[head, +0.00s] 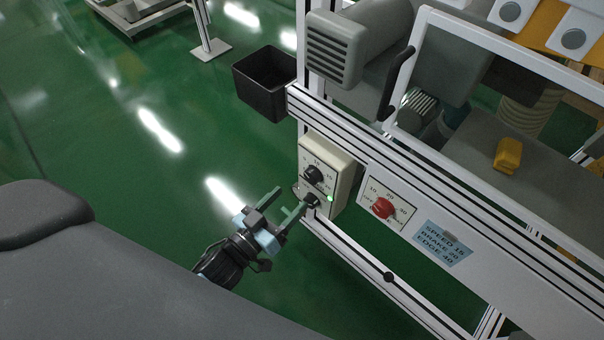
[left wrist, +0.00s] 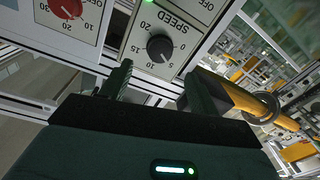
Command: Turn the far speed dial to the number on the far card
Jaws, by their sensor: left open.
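My left gripper (head: 292,198) is open and empty in front of the box. In the left wrist view its fingers stand apart, with the SPEED dial beyond and between them, apparently untouched.
A red dial (head: 384,207) sits on a white panel right of the box. Aluminium rails run above and below. A black bin (head: 265,82) hangs at the upper left, and a yellow object (head: 508,155) lies on the grey surface. Green floor is open at left.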

